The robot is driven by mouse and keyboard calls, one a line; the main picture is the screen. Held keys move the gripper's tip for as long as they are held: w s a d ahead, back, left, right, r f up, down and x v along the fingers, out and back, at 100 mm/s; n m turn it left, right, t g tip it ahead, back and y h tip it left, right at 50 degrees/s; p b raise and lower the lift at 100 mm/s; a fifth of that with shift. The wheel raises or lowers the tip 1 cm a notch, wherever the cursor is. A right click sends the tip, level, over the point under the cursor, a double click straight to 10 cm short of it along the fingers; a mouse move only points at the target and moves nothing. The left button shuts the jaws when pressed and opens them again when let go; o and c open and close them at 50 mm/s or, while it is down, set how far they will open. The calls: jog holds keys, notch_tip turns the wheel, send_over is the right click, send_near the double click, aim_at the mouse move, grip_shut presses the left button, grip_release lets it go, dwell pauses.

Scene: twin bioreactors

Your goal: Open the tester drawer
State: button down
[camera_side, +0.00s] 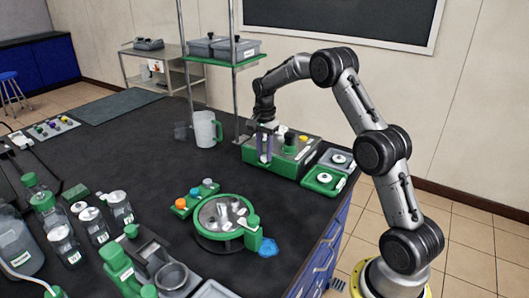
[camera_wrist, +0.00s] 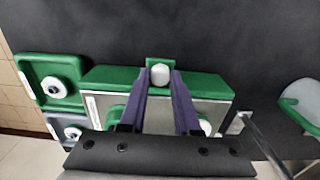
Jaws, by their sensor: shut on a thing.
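The tester is a green box with a grey top (camera_side: 290,148) at the far right of the black bench. It shows from above in the wrist view (camera_wrist: 205,84), where a green tab with a white knob (camera_wrist: 160,74) stands at its edge. My gripper (camera_side: 264,158) is at the tester's near left side, pointing down. In the wrist view its two purple fingers (camera_wrist: 161,79) are shut on the white knob, one on each side. The tab stands out a little from the green edge.
Two small trays with white round parts, one green (camera_side: 323,181) and one grey (camera_side: 336,158), stand right of the tester. A round green device (camera_side: 222,216) is nearer; bare bench lies between.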

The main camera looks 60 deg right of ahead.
dwell(0.8)
jog(key=a, duration=1.1)
jog(key=c, duration=0.6)
grip_release()
notch_tip(320, 180, up, 14)
jog(key=shift+f, duration=0.1)
